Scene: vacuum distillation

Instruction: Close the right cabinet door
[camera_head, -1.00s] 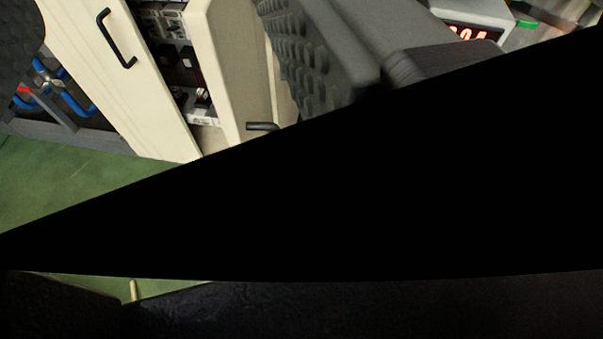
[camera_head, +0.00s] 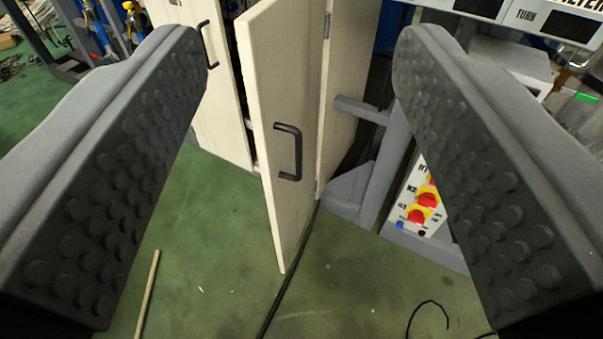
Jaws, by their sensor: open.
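The right cabinet door (camera_head: 285,80) is cream and stands swung open, its face with a black handle (camera_head: 289,152) turned toward me. Its hinge side is at the right, against the cabinet's side wall (camera_head: 345,90). The left cabinet door (camera_head: 185,100) has its own black handle (camera_head: 207,45) and looks shut or nearly so. A dark gap shows between the two doors. My gripper (camera_head: 300,60) is open, with one studded grey finger at each side of the picture. The right door and its handle appear between the fingers, and neither finger visibly touches the door.
A grey metal frame (camera_head: 365,190) and a panel with red and yellow switches (camera_head: 423,200) stand right of the cabinet. A black cable (camera_head: 287,275) and a thin wooden stick (camera_head: 147,295) lie on the green floor (camera_head: 205,265), which is otherwise mostly clear.

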